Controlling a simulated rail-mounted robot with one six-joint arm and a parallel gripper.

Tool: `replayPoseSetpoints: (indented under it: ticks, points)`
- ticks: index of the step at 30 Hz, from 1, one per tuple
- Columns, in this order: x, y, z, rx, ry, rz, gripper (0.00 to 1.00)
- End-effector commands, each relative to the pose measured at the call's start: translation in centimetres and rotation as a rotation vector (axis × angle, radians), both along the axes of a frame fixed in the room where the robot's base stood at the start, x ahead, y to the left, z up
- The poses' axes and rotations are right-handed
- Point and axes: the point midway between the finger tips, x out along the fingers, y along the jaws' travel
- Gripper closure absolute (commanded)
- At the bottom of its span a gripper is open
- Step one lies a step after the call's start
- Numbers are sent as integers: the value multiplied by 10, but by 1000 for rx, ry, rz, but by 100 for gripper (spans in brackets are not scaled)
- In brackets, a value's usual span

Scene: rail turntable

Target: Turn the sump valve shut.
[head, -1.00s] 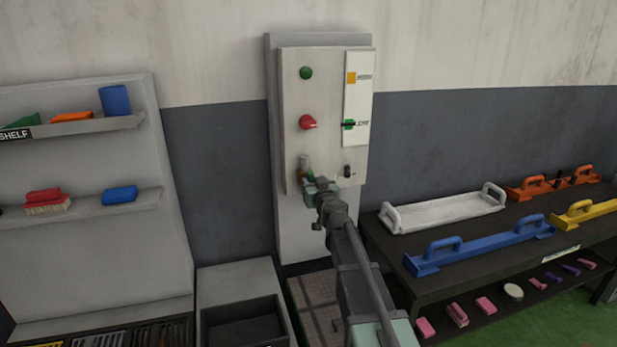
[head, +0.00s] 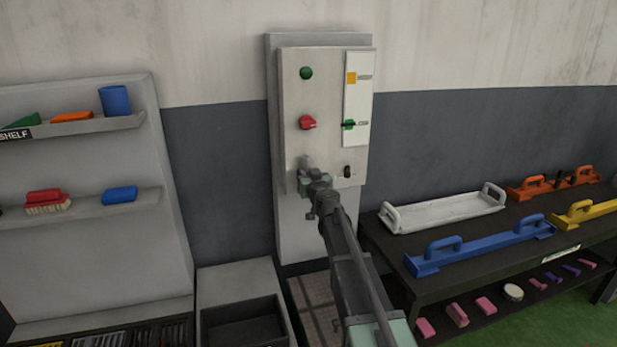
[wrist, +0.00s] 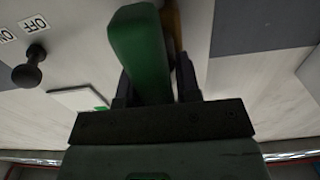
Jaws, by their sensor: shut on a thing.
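The sump valve is low on the left of the pale wall panel (head: 325,110). In the wrist view its thick green handle (wrist: 140,45) stands between the two dark fingers of my gripper (wrist: 155,88), which is shut on it. A strip of brass-coloured valve body (wrist: 173,25) shows just behind the handle. In the head view my gripper (head: 308,178) is up against the panel's lower left and hides most of the valve. I cannot tell from these views how far the handle is turned.
A black knob (wrist: 28,72) beside ON and OFF labels sits close left in the wrist view. Above the valve are a red knob (head: 307,122) and a green button (head: 306,73). A workbench (head: 390,245) stands right, a shelf unit (head: 90,240) left.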

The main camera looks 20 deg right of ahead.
Motion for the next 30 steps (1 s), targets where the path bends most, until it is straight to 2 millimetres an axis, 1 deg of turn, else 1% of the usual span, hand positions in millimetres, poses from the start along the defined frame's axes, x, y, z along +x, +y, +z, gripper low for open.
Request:
replayPoseSetpoints:
  ticks: [5, 11, 30]
  points:
    - [0, -1, 0, 45, 0, 0, 93]
    - [0, -4, -1, 161, -2, 0, 93]
    - [-1, -16, -8, 750, -6, 1, 93]
